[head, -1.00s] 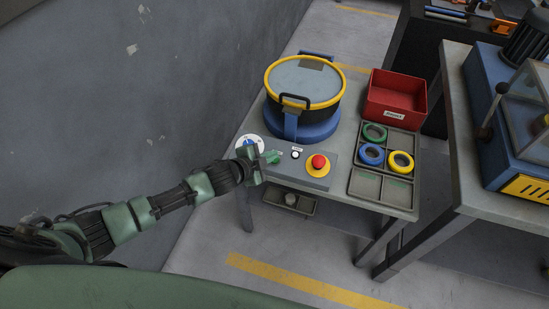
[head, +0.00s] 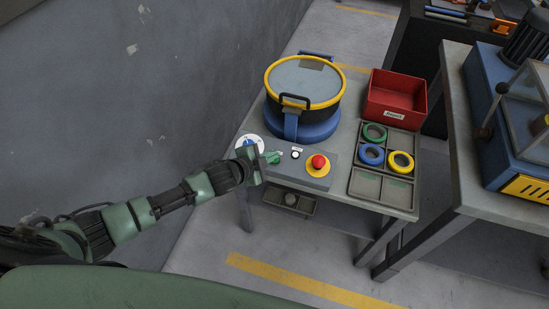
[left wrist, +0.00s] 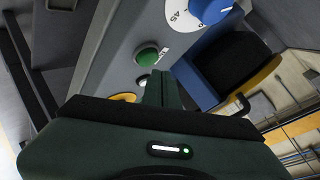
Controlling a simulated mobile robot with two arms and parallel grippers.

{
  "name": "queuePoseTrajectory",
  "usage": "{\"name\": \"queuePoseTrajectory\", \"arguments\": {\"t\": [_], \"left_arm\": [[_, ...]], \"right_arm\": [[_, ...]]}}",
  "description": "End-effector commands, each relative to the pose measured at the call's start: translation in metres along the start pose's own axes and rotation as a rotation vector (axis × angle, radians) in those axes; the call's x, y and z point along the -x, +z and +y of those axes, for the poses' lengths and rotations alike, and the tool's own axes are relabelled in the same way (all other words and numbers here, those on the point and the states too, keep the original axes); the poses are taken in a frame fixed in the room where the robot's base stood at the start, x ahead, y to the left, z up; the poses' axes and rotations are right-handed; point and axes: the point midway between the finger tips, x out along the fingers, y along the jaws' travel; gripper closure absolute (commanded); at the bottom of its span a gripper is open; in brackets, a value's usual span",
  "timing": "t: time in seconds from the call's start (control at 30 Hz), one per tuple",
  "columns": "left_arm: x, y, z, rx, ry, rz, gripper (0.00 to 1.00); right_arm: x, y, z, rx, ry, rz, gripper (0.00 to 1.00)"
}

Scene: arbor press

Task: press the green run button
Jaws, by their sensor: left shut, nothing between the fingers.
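The green run button (left wrist: 148,56) stands on the grey control panel in the left wrist view, with a small label beside it. My left gripper (left wrist: 160,78) is shut and empty, its fingertips close to the button and pointing at the panel. A gap seems to show between fingertips and button, but I cannot tell its depth. In the head view my left gripper (head: 266,160) is over the left part of the panel (head: 285,172) and largely hides the button. My right gripper is in neither view.
Beside the button are a blue dial (head: 248,143), a white button (head: 295,154) and a red emergency stop (head: 318,162). A drum with a yellow rim (head: 330,96), a red bin (head: 395,100) and a ring tray (head: 368,205) share the table. A grey wall stands left.

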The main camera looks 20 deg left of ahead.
Motion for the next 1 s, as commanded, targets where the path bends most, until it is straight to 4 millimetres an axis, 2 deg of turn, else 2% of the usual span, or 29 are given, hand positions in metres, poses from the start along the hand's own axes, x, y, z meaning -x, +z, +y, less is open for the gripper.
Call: {"name": "queuePoseTrajectory", "arguments": {"t": [1.0], "left_arm": [[-0.0069, 0.0047, 0.0049, 0.0, 0.0, 0.0, 1.0]], "right_arm": [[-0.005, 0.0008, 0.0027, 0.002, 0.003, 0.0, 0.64]]}}
